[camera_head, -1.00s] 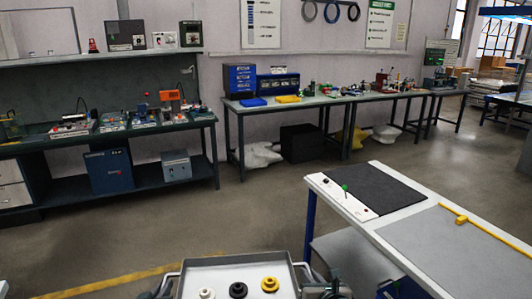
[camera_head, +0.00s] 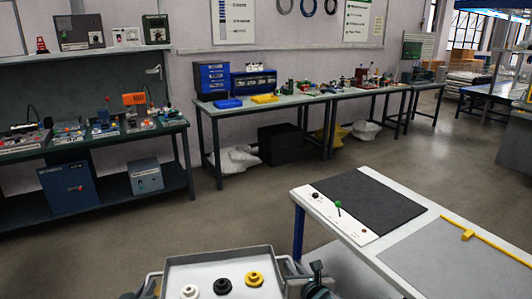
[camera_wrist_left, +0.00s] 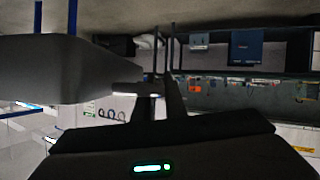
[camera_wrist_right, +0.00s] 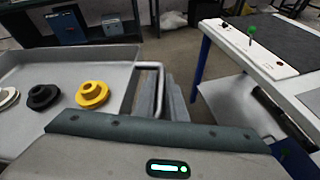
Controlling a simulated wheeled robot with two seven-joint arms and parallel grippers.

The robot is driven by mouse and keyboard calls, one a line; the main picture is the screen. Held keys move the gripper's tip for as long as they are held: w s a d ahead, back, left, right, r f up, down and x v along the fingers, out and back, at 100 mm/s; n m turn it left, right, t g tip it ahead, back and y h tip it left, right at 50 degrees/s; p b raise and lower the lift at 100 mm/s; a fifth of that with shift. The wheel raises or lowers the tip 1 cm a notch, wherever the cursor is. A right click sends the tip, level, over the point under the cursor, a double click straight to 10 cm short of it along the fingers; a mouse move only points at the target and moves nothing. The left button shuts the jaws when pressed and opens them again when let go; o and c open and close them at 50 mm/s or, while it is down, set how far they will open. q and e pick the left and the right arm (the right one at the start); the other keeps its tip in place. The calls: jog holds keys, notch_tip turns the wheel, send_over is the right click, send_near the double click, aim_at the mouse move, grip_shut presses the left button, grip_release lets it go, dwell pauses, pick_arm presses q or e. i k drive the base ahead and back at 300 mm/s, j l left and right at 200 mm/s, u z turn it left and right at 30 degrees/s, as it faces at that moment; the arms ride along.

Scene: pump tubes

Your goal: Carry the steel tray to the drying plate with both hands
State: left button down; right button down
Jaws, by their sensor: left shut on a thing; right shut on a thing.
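The steel tray (camera_head: 215,262) is at the bottom of the head view, with a white, a black and a yellow ring-shaped part in it. My left gripper (camera_head: 147,287) is shut on its left handle, and my right gripper (camera_head: 296,272) is shut on its right handle. The tray looks about level. The right wrist view shows the tray wall (camera_wrist_right: 125,85) and the right handle (camera_wrist_right: 150,66) at my right gripper (camera_wrist_right: 168,98). The left wrist view is dark around my left gripper (camera_wrist_left: 152,100). A dark plate (camera_head: 368,205), apparently the drying plate, lies on the white table, apart from the tray.
The white table (camera_head: 460,225) stands front right, with a white control strip (camera_head: 343,215) bearing a green-topped lever, a grey surface and a yellow bar (camera_head: 468,235). Benches with equipment (camera_head: 90,140) line the back wall. Open floor (camera_head: 220,215) lies between.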

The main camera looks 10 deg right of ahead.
aim_at(367, 195)
jog(key=i+z, duration=0.15)
jog(key=i, duration=1.05)
jog(key=i+j+z, duration=0.1)
jog(key=i, duration=1.1)
jog(key=i+j+z, duration=0.15)
jog(key=i+z, duration=0.25)
jog(key=i, duration=0.45)
jog(key=z, duration=1.75)
